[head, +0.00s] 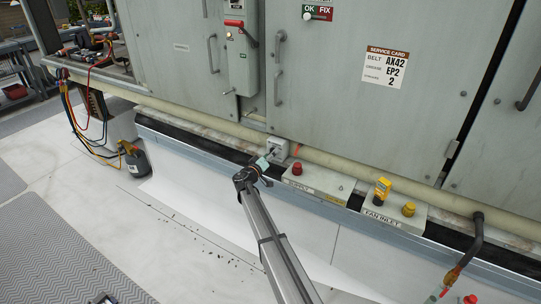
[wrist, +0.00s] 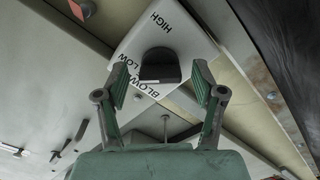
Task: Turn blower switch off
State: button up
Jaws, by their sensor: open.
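The blower switch is a pale box (head: 277,149) low on the cabinet front, on the beige pipe line. In the wrist view its pale plate (wrist: 190,38) carries the words HIGH, LOW and a partly hidden BLOWER. A dark knob (wrist: 160,66) stands out from the plate. My gripper (wrist: 159,82) is open, its two fingers on either side of the knob in the picture, with gaps to both sides. Whether the tips reach the knob's depth cannot be told. In the head view my gripper (head: 264,164) is right in front of the switch box. The knob's pointing direction is unclear.
A box with a red button (head: 297,169) is just right of my gripper. Further right are a fan inlet box (head: 388,212) and a hose (head: 475,242). A red-handled switch (head: 234,23) and a service card (head: 385,67) are above. The pale floor at left is mostly clear.

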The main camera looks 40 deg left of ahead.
jog(key=c, duration=1.1)
jog(key=shift+c, duration=0.2)
